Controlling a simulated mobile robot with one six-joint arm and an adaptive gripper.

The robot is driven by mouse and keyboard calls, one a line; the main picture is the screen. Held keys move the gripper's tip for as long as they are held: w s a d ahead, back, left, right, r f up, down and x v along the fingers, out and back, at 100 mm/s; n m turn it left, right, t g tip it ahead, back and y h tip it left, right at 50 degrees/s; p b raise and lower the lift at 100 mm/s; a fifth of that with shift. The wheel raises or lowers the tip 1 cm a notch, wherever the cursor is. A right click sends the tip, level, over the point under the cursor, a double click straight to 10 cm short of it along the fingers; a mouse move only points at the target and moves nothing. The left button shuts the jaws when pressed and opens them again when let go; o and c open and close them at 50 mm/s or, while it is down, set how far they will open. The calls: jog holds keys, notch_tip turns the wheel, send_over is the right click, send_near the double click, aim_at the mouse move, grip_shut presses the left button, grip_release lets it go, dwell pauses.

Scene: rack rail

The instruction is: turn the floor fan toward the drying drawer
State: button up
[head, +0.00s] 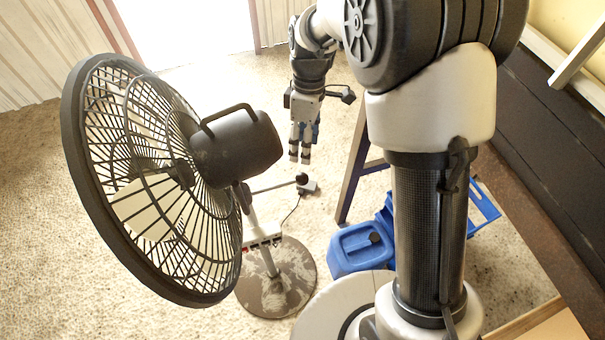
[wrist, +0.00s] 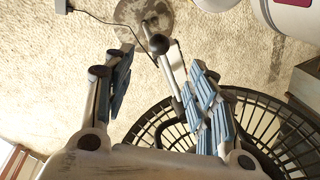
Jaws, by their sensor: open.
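The floor fan (head: 150,190) stands at the left in the head view, its black round cage facing left and away from my arm. A carry handle tops its dark motor housing (head: 240,148). A rod with a black ball knob (head: 302,178) sticks out behind the housing toward the right. In the wrist view the knob (wrist: 158,43) shows between the blue-padded fingers of my gripper (wrist: 158,72), apart from both. The cage (wrist: 265,125) lies at lower right there. I cannot identify the drying drawer.
The fan's round base (head: 278,285) rests on the pale floor. A cord runs to a small plug box (head: 310,187). A blue can (head: 360,248) stands right of the base, near a leaning frame (head: 353,165). Floor left of the fan is clear.

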aim_at(303, 175)
jog(key=f+b, duration=0.1)
jog(key=f, duration=0.2)
jog(key=s+f+b, duration=0.1)
jog(key=f, duration=0.3)
jog(key=s+f+b, duration=0.1)
jog(key=f, duration=0.2)
jog(key=shift+a+f, duration=0.3)
jog(key=shift+f, duration=0.05)
jog(key=shift+c, duration=0.4)
grip_shut()
